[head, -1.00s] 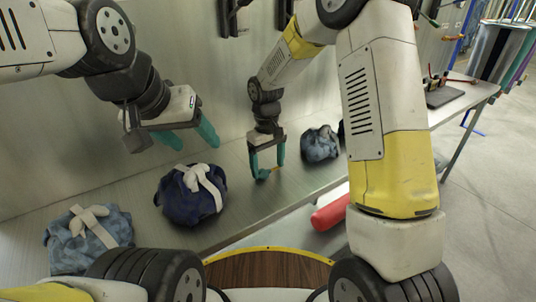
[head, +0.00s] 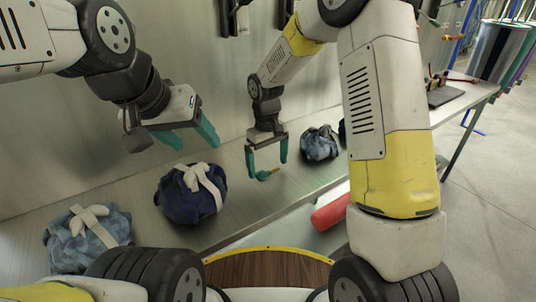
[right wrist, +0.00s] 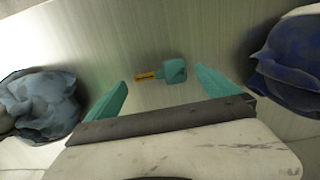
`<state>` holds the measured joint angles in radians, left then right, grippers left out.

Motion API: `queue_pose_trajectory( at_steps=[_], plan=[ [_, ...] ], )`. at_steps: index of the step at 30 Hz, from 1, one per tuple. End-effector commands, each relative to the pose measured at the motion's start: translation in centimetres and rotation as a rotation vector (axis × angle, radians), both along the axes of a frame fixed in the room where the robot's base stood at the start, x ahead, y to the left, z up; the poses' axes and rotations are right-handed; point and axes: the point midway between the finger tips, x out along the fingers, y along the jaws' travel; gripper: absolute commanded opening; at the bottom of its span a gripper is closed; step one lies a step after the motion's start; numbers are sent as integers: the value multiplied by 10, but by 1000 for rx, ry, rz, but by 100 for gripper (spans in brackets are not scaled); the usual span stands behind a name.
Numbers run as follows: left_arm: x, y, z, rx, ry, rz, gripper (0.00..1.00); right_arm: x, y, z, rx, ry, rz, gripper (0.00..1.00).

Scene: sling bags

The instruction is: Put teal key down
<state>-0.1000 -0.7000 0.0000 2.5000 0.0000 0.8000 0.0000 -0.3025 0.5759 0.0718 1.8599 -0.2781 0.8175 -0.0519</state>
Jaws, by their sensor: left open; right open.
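The teal key (head: 264,175), with a teal head and a yellow-orange shaft, lies on the metal table. It also shows in the right wrist view (right wrist: 172,71), flat on the table ahead of the fingertips and apart from both fingers. My right gripper (head: 267,163) is open and empty, just above and behind the key; its two teal fingers also show in the right wrist view (right wrist: 160,83). My left gripper (head: 196,140) is open and empty, raised above the table behind the dark blue bag.
A dark blue sling bag (head: 180,204) with a pale strap sits left of the key. A light blue bag (head: 110,230) is further left, and a grey-blue bag (head: 318,145) is right of my right gripper. A red cylinder (head: 330,213) is below the table's front edge.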

Motion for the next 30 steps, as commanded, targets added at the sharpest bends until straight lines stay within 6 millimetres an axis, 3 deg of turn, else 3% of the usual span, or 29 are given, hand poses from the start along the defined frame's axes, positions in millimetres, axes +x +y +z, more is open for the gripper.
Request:
queue_pose_trajectory(
  at_steps=[12,20,25,30],
  plan=[
    [0,0,0,0,0,0,61,2,2,86,2,-2,0,99],
    [0,0,0,0,0,0,61,1,-1,113,5,-7,-7,99],
    [0,0,0,0,0,0,61,-21,-28,151,46,-74,-76,99],
    [0,0,0,0,0,0,61,-68,-72,197,122,-188,-205,99]
  ],
)
